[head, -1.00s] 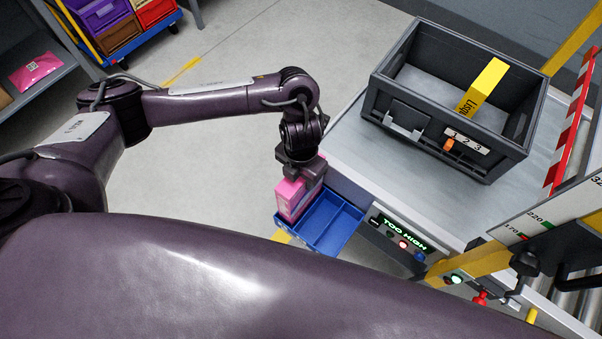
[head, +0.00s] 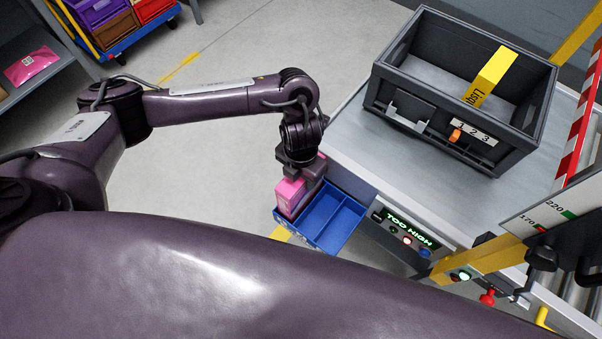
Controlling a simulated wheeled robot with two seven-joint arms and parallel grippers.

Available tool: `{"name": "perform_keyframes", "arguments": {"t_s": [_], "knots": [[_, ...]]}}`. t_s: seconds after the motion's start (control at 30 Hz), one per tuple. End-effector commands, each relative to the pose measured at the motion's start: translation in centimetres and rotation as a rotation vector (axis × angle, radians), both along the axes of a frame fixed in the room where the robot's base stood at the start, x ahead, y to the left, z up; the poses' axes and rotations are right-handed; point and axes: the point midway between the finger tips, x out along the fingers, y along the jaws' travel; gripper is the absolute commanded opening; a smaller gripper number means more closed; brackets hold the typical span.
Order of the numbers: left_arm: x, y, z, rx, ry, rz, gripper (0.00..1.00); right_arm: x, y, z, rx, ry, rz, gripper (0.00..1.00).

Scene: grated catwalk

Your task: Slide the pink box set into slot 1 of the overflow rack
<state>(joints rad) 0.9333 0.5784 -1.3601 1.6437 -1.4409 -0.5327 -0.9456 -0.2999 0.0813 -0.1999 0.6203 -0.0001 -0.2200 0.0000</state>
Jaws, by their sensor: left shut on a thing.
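The pink box set (head: 291,196) is in my left gripper (head: 299,172), which is shut on it from above. It is at the left end of a blue divided rack (head: 318,243) fixed at the table's near left edge. Whether the box is inside the left slot or just above it, I cannot tell. The slots to its right look empty. Slot numbers on the blue rack are not readable. My right gripper is not in view.
A dark grey crate (head: 389,118) marked 1 2 3 stands on the grey table (head: 350,150), with a yellow divider (head: 490,78) inside. A panel (head: 409,229) reads "TOO HIGH". A yellow post and red-white striped bar stand at the right.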

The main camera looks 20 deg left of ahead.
Motion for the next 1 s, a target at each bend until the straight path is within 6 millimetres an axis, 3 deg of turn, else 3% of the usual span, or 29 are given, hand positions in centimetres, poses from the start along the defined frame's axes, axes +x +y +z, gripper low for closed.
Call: {"name": "perform_keyframes", "arguments": {"t_s": [0.5,0.97,1.0], "knots": [[0.0,0.0,-2.2,-0.001,-0.001,0.000,0.00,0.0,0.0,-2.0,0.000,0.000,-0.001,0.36],[0.0,0.0,-2.2,-0.002,-0.002,0.000,0.00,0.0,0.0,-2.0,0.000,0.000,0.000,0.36],[0.0,0.0,-2.2,-0.002,-0.002,0.000,0.43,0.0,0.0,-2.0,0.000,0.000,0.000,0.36]]}}
